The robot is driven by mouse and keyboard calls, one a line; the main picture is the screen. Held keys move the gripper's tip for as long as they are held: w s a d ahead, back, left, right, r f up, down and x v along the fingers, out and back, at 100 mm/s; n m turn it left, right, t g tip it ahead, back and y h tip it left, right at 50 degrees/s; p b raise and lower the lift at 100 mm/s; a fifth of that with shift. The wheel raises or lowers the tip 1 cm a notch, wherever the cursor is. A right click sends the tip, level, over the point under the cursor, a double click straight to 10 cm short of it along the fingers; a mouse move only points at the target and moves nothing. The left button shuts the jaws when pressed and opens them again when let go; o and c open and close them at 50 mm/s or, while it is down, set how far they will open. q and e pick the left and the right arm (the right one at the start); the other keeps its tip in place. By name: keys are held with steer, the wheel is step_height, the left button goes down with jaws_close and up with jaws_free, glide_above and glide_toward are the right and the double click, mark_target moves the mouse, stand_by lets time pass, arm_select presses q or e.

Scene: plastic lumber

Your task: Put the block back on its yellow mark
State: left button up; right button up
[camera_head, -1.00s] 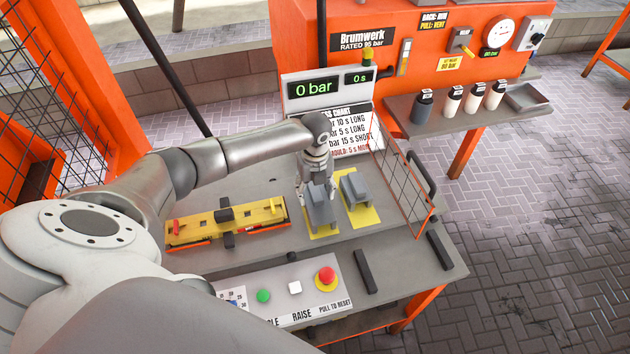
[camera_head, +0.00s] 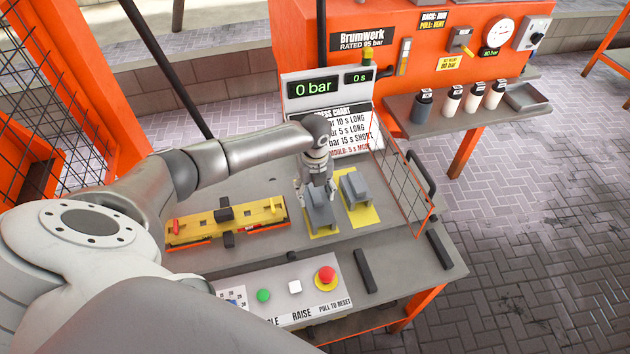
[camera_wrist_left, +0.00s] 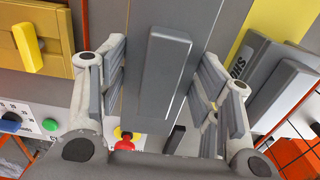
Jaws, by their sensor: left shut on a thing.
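The grey block (camera_head: 320,217) with a raised ridge is over the left yellow mark (camera_head: 322,234), whose yellow shows around its lower part. It looks upright and roughly lined up with the mark. Whether its underside touches the mark is hard to tell. My left gripper (camera_head: 318,191) points down over the block, and its fingers are shut on it from both sides. In the left wrist view the block (camera_wrist_left: 165,75) lies between the finger pads. A second grey block (camera_head: 354,188) sits on the right yellow mark (camera_head: 365,216). My right gripper is not in view.
A yellow fixture (camera_head: 226,222) with a red handle lies left of the block. A button panel (camera_head: 290,295) with a red stop button is in front. A wire mesh guard (camera_head: 405,180) stands at the right, and a display board (camera_head: 326,88) behind.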

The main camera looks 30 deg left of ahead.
arm_select(q)
steer(key=o, duration=1.6)
steer(key=shift+o, duration=0.2)
steer(key=o, duration=0.4)
steer(key=shift+f, duration=0.1)
steer(key=shift+c, duration=0.2)
step_height(320, 180, up, 7)
steer(key=p, duration=0.6)
steer(key=shift+p, duration=0.35)
